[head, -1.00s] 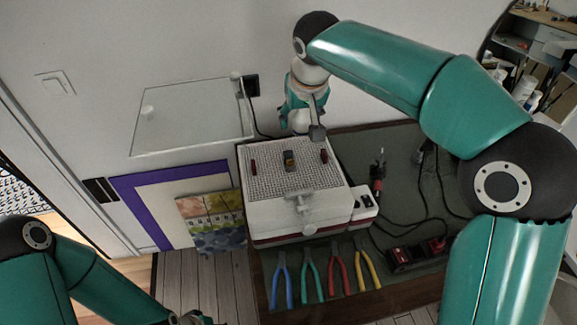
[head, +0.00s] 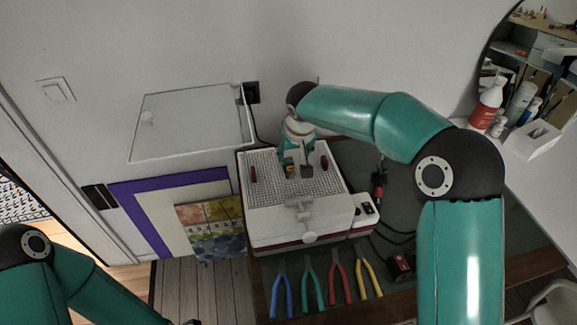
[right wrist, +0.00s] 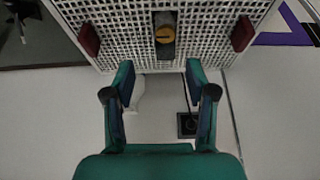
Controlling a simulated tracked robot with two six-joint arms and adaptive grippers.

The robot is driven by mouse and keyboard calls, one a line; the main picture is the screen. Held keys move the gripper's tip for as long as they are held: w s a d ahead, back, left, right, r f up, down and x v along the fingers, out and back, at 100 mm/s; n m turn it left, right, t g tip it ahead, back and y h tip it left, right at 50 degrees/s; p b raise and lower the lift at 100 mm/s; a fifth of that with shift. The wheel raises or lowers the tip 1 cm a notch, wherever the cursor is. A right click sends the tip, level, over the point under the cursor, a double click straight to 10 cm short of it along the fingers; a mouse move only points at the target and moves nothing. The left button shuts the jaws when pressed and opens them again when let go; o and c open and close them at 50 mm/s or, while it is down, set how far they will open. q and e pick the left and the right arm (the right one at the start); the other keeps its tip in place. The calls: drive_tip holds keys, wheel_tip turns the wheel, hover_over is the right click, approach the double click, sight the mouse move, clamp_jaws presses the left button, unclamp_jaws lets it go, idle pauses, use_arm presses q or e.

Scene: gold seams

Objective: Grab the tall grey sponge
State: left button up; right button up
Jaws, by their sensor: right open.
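The tall grey sponge (head: 289,168) appears to be the small grey block with a yellow-orange spot, on the white grid top of the machine (head: 262,220). In the right wrist view the grey block (right wrist: 165,48) lies ahead of my fingers, roughly centred between their lines. My right gripper (head: 298,170) is at the block in the head view, with its fingers spread. In the right wrist view the open gripper (right wrist: 160,80) has nothing between its fingertips. My left arm is at the lower left, and its gripper is cut off by the bottom edge.
Dark red pieces (head: 253,173) and (head: 324,161) stand on the grid on either side of the block. Several coloured pliers (head: 308,287) lie in front of the machine. A cabled tool (head: 378,180) lies to its right. A glass panel (head: 190,122) is behind left.

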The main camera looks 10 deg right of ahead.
sight(288, 160)
drive_tip(key=x, duration=0.1)
drive_tip(key=p+x, duration=0.1)
drive_tip(key=x, duration=0.2)
drive_tip(key=shift+w+a+p, duration=0.3)
drive_tip(key=shift+a, duration=0.1)
drive_tip(key=shift+w+f, duration=0.2)
drive_tip(key=shift+f, duration=0.2)
drive_tip(key=c, duration=0.8)
